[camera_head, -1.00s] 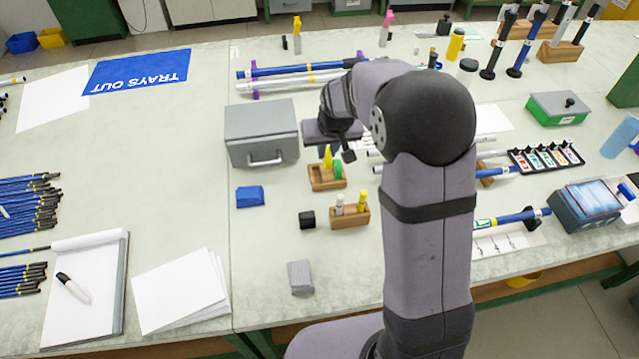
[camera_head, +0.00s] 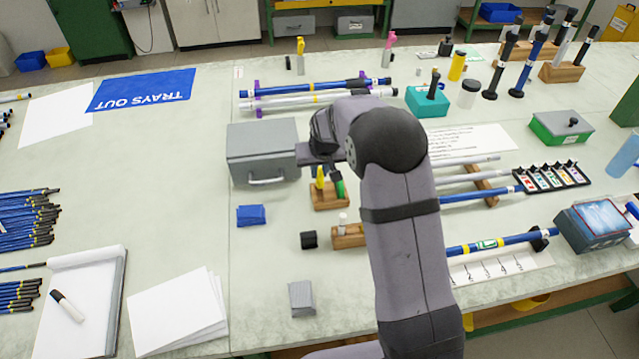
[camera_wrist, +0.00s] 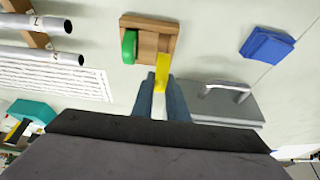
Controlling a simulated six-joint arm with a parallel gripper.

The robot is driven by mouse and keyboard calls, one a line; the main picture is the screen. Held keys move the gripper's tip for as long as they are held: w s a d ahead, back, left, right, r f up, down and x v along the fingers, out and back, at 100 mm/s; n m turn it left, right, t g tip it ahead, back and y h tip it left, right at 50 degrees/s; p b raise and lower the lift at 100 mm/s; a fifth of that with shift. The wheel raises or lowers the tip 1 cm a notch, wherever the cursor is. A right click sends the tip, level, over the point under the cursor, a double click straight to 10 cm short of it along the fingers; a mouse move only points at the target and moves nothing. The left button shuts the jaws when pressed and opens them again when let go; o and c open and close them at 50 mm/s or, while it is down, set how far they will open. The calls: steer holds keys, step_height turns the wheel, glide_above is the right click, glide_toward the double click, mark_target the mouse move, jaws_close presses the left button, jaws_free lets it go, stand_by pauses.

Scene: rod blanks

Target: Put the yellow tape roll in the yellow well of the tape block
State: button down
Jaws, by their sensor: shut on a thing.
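The tape block (camera_head: 329,203) is a small wooden block on the bench, in front of the grey case. It also shows in the wrist view (camera_wrist: 150,25). A green roll (camera_wrist: 130,47) stands in one side of it. My gripper (camera_wrist: 164,82) is shut on the yellow tape roll (camera_wrist: 162,68), which is seen edge-on between the fingers. In the head view the yellow tape roll (camera_head: 320,177) is upright over the block's left part. I cannot tell whether it touches the block or hangs above it. The yellow well is not clearly seen.
The grey case (camera_head: 262,152) stands close on the left, behind the block. A blue folded cloth (camera_head: 251,215), a black cube (camera_head: 309,240) and another wooden block (camera_head: 347,238) lie nearby. Tubes on a wooden rack (camera_head: 484,185) lie to the right. Bench in front is partly clear.

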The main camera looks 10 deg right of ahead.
mark_target(320, 183)
steer(key=shift+f+p, duration=0.65)
steer(key=shift+f, duration=2)
steer(key=shift+f, duration=0.15)
steer(key=c, duration=1.7)
jaws_free()
steer(key=shift+c, duration=0.2)
steer(key=shift+r, duration=0.25)
steer(key=b+v, duration=0.2)
steer(key=v, duration=1)
steer(key=shift+b, duration=0.3)
steer(key=s+d+f+g, duration=0.1)
steer(key=s+g, duration=0.1)
steer(key=s, duration=1.3)
steer(key=s+d+f+g, duration=0.2)
steer(key=s, duration=1.3)
steer(key=shift+s+f+g, duration=0.15)
steer(key=shift+f+g, duration=0.15)
